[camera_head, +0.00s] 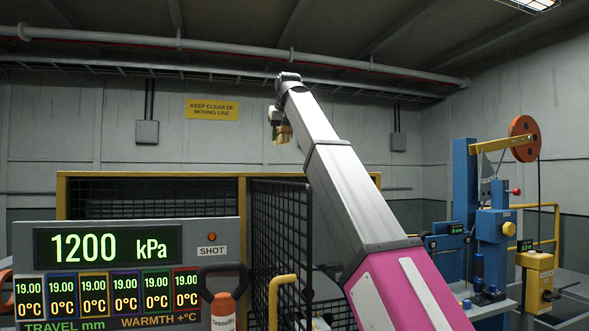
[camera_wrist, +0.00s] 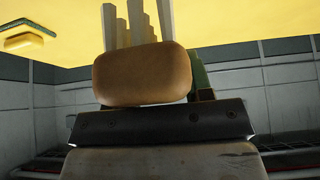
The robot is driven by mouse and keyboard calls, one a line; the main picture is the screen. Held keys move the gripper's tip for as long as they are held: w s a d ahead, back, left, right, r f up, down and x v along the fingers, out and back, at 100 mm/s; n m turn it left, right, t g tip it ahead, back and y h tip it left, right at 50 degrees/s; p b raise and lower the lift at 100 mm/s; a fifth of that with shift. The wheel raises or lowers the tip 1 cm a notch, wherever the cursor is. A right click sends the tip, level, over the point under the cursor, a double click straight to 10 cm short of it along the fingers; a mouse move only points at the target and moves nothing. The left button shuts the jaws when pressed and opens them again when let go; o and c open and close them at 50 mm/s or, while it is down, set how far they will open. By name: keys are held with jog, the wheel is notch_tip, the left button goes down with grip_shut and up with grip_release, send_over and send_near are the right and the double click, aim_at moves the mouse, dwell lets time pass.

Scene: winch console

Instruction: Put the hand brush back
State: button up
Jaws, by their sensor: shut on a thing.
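My gripper (camera_head: 276,117) is raised at the far end of my arm, high in front of the back wall in the head view. It is shut on a small brown-gold thing (camera_head: 284,134), which I take to be the hand brush. In the wrist view a rounded brown block (camera_wrist: 142,74), likely part of the brush, lies across the dark plate of my gripper. Pale grey bars (camera_wrist: 137,22) stand behind the block. The rest of the brush is hidden, and its resting place cannot be made out.
A gauge panel (camera_head: 125,245) reading 1200 kPa stands at the lower left. A black mesh gate (camera_head: 279,245) is beside it. A blue machine with a red wheel (camera_head: 524,138) stands at right. A broad yellow surface (camera_wrist: 240,30) fills the wrist view's top. Upper space looks free.

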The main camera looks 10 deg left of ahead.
jog(key=w+d+f, duration=0.1)
jog(key=w, duration=0.2)
jog(key=w+d+f, duration=0.1)
jog(key=w+f, duration=0.1)
jog(key=w+d+f, duration=0.1)
jog(key=w+f, duration=0.1)
jog(key=w, duration=0.1)
jog(key=shift+w+d+f, duration=0.25)
jog(key=shift+w, duration=0.05)
jog(key=shift+f, duration=2)
jog(key=shift+f, duration=0.15)
jog(key=o, duration=0.9)
jog(key=v, duration=1.2)
